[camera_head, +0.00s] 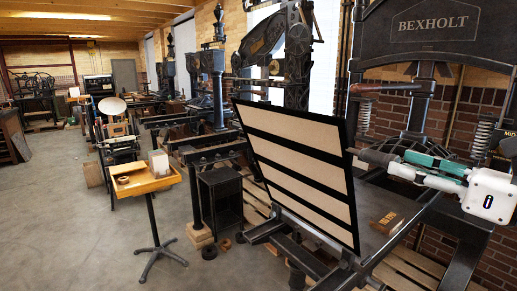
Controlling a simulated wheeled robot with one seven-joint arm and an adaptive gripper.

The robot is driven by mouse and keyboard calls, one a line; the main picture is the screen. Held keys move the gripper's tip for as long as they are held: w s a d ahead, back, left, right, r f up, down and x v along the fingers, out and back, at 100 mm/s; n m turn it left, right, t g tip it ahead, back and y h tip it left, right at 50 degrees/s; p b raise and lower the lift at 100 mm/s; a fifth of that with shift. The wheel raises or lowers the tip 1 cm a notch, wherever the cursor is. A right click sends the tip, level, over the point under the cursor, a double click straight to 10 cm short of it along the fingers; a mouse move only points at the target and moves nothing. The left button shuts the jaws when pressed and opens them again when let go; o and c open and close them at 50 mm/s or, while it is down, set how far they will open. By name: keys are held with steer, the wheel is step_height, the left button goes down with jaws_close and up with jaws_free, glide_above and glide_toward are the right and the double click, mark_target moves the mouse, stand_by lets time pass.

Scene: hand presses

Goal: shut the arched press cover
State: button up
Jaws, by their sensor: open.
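The arched press (432,27) with "BEXHOLT" on its dark arched head stands at the right. Its cover (300,180), a black frame with beige panels between dark bars, stands raised and tilted over the left part of the press. The flat dark bed (385,215) shows to the right of the cover, with a small brown block (386,220) on it. My gripper (364,156) reaches in from the right, open, near the cover's upper right edge. I cannot tell whether it touches the cover. The cover's far side is hidden.
A small wooden stand (146,181) on a single leg stands left of the press. Other dark presses (207,75) line up behind. Pallet boards (405,270) lie under the press. The concrete floor (50,230) at the left is clear.

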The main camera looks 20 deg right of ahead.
mark_target(375, 157)
steer(key=x, duration=0.6)
steer(key=shift+w+a, duration=0.15)
steer(key=shift+w, duration=0.25)
jaws_close()
